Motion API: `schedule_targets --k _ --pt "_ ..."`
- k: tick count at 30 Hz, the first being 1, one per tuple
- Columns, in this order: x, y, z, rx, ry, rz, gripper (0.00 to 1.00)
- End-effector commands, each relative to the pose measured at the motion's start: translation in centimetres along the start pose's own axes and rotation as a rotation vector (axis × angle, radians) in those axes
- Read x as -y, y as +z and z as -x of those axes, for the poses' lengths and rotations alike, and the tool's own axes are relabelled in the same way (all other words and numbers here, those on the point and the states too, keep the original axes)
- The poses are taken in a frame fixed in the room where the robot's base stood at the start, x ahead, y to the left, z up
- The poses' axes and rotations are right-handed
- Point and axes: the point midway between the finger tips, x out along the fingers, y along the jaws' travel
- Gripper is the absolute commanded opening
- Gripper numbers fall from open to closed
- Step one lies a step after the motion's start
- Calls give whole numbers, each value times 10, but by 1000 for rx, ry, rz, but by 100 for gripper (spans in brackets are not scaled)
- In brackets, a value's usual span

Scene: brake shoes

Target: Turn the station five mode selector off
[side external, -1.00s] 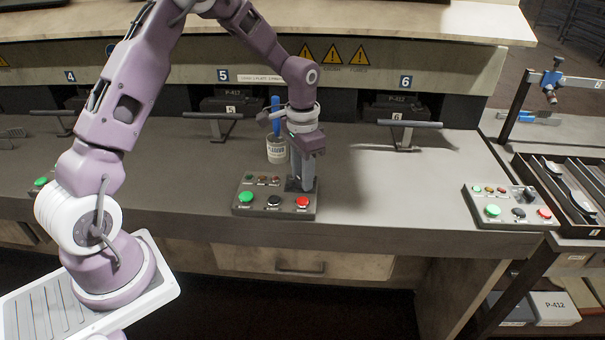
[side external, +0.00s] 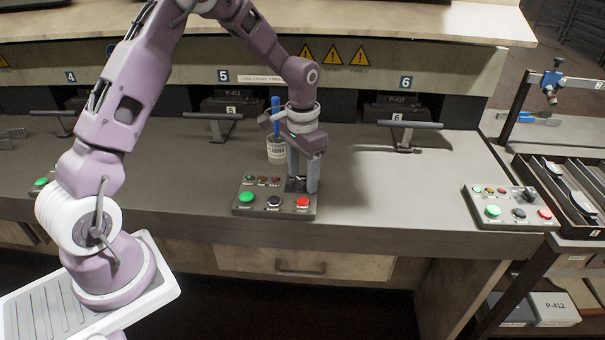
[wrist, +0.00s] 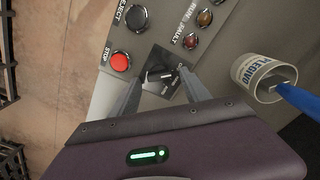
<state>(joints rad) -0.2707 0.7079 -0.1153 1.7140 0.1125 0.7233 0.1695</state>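The station five control panel (side external: 273,200) is a grey box on the bench below the "5" sign. Its mode selector (wrist: 161,76) is a small dark knob on a black square plate, beside the red stop button (wrist: 120,62). My gripper (side external: 302,188) points down over the panel's back right corner, at the selector. In the wrist view, my gripper (wrist: 160,80) has its two fingers apart, one on each side of the selector plate. The fingers are open with a clear gap. I cannot tell whether either finger touches the knob. The fingers partly hide the selector in the side view.
A white labelled cup (side external: 277,152) with a blue-handled tool stands close behind the panel; it also shows in the wrist view (wrist: 255,75). The green button (side external: 246,197) and black button (side external: 274,201) sit left of the stop button. Station six's panel (side external: 508,207) is far right, with clear bench between.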

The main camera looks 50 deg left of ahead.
Motion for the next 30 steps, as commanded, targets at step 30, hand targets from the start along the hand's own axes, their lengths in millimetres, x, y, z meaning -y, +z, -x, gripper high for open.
schedule_targets --k 30 --pt "-3 4 79 -10 -6 -1 55"
